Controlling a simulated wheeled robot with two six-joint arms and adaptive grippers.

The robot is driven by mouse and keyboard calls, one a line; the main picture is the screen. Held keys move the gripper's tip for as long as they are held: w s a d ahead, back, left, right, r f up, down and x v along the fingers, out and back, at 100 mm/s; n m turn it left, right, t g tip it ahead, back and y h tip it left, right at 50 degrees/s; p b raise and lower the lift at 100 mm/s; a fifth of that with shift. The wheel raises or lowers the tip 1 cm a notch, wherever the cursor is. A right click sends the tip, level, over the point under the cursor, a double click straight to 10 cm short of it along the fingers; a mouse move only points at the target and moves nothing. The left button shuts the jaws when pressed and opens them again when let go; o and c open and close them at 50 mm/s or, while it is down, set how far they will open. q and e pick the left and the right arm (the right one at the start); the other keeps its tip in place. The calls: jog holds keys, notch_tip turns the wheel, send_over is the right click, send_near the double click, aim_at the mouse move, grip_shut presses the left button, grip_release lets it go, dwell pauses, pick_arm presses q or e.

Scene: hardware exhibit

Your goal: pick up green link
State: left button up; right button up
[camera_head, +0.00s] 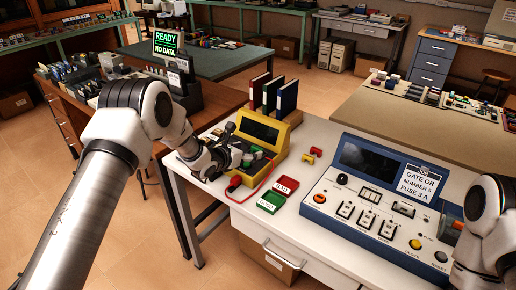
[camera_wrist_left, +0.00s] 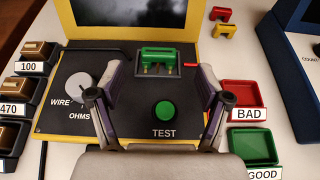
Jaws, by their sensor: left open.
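The green link (camera_wrist_left: 160,56) sits on the yellow-framed test box (camera_wrist_left: 222,65), above the round green TEST button, in the left wrist view. The same box shows in the head view (camera_head: 271,134). My left gripper (camera_wrist_left: 160,78) is open over the box's panel, with one finger on each side of the link's line and nothing between them.
A red BAD tray (camera_head: 285,185) and a green GOOD tray (camera_head: 271,202) lie right of the box. Red and yellow links (camera_head: 312,155) lie behind them. Binders (camera_head: 273,95) stand behind the box. A blue console (camera_head: 380,195) fills the bench's right side.

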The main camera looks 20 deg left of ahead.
aim_at(256, 149)
pick_arm(q)
jog(key=p+x, duration=0.1)
jog(key=x, duration=0.4)
jog(key=shift+w+f, duration=0.15)
jog(key=shift+a, duration=0.1)
jog(key=shift+c, duration=0.3)
jog(key=c, duration=1.1)
jog(key=shift+o, duration=0.2)
